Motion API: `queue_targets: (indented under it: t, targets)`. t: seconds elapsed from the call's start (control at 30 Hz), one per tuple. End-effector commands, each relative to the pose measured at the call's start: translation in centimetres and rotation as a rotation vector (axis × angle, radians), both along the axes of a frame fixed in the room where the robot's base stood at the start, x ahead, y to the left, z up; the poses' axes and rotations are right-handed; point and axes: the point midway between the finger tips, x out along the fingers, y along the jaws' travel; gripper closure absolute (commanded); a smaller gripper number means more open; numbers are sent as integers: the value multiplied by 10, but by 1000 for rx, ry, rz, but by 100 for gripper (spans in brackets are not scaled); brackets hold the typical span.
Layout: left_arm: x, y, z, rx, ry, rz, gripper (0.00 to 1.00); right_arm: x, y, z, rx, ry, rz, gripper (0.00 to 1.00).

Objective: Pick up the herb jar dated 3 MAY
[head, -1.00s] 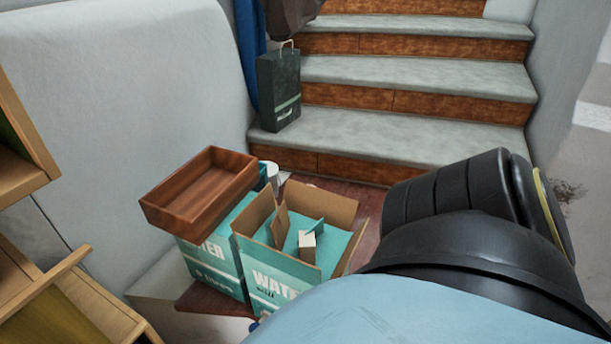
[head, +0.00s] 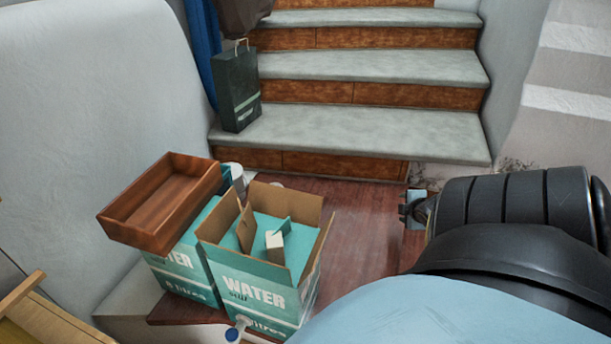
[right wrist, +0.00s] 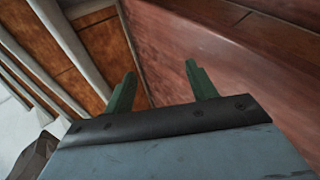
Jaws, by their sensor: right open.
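No jar that I can read as dated 3 MAY shows in either view. In the head view a white round item (head: 236,171), partly hidden, stands behind the wooden tray, and I cannot tell what it is. My right gripper (head: 416,205) shows at the end of my dark arm, right of the boxes and clear of them. In the right wrist view its two green fingers (right wrist: 160,88) are apart with nothing between them, above a reddish-brown wooden surface. My left gripper is not in view.
A wooden tray (head: 165,204) rests on a teal water carton (head: 185,275). An open teal carton (head: 250,290) with dividers and a small white box (head: 274,246) stands beside it. A bottle (head: 237,329) is in front. Stairs (head: 370,130) with a dark bag (head: 237,90) rise behind. Bare floorboards (head: 355,230) lie right of the cartons.

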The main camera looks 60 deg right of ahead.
Motion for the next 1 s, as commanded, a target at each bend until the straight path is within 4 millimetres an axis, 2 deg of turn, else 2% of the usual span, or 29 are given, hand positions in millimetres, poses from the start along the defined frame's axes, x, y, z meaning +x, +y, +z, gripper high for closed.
queue_targets:
  t: [0.03,0.17,0.27,0.3,0.4,0.5,0.6,0.7,0.77,1.0]
  targets:
    - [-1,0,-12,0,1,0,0,18,10,-1,-105,51,163,43]
    - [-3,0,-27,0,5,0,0,63,51,8,-426,184,619,43]
    - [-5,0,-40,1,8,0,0,91,101,9,-702,260,975,43]
    - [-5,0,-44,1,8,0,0,99,123,9,-815,277,1106,43]
    - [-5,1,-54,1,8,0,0,112,179,8,-1082,290,1388,43]
    - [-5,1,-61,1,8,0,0,116,227,7,-1309,268,1589,43]
    - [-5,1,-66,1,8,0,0,114,261,7,-1475,237,1714,43]
    - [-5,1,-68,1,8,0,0,112,281,8,-1575,212,1776,43]
    - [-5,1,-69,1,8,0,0,115,287,8,-1607,203,1793,43]
    - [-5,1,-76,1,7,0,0,156,300,9,-1624,200,1797,43]
